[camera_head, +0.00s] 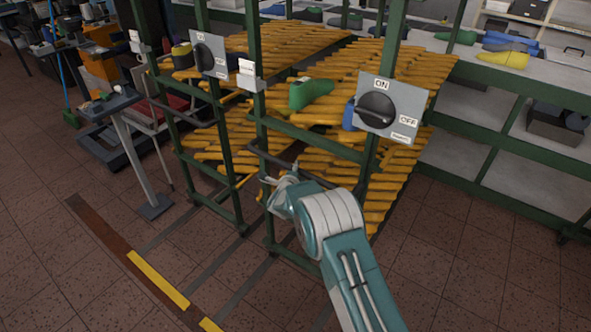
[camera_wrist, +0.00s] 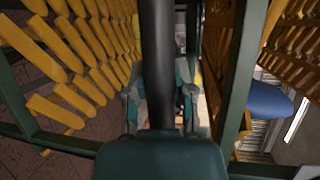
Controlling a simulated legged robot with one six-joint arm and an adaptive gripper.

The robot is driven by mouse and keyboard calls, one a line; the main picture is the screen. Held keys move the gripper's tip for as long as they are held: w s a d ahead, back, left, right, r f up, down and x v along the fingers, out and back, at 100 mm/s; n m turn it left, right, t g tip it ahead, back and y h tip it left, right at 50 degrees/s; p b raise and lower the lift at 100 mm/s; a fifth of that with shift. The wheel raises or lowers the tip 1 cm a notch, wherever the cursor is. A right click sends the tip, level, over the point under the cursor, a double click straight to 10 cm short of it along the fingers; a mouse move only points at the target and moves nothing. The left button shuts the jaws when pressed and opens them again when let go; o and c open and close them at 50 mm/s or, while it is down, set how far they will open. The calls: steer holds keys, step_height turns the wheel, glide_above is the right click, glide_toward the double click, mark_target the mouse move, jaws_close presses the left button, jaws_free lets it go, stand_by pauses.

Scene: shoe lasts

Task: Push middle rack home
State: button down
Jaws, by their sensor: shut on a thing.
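Two rolling racks with green frames and slanted yellow slats stand side by side. My gripper is at the front of the right-hand one of these, whose green frame (camera_head: 318,137) carries an ON/OFF panel (camera_head: 391,107). I cannot tell from the view alone which one is the middle rack. A dark handle bar (camera_head: 268,156) crosses its front. My gripper (camera_head: 281,190) is shut on this bar. In the wrist view the dark bar (camera_wrist: 158,65) runs between the fingers of my gripper (camera_wrist: 163,105). The fingertips are partly hidden behind the bar.
The left-hand rack (camera_head: 226,160) has its own dark bar and ON/OFF panel (camera_head: 209,54). A green last (camera_head: 310,92) sits on the held rack. Floor rails (camera_head: 215,285) run under the racks. A grey pedestal table (camera_head: 110,104) stands left; shelving (camera_head: 500,140) stands right.

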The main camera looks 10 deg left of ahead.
steer(key=shift+d+f, duration=0.25)
steer(key=shift+f, duration=0.1)
steer(key=shift+c, duration=2.2)
jaws_free()
steer(key=shift+d, duration=0.1)
steer(key=shift+r, duration=0.2)
steer(key=shift+s, duration=0.1)
steer(key=shift+s+a+r, duration=0.15)
steer(key=shift+s+a, duration=0.2)
steer(key=shift+s, duration=0.2)
steer(key=s+r, duration=0.1)
steer(key=s, duration=0.9)
steer(key=shift+s+d+r, duration=0.3)
steer(key=shift+r, duration=0.1)
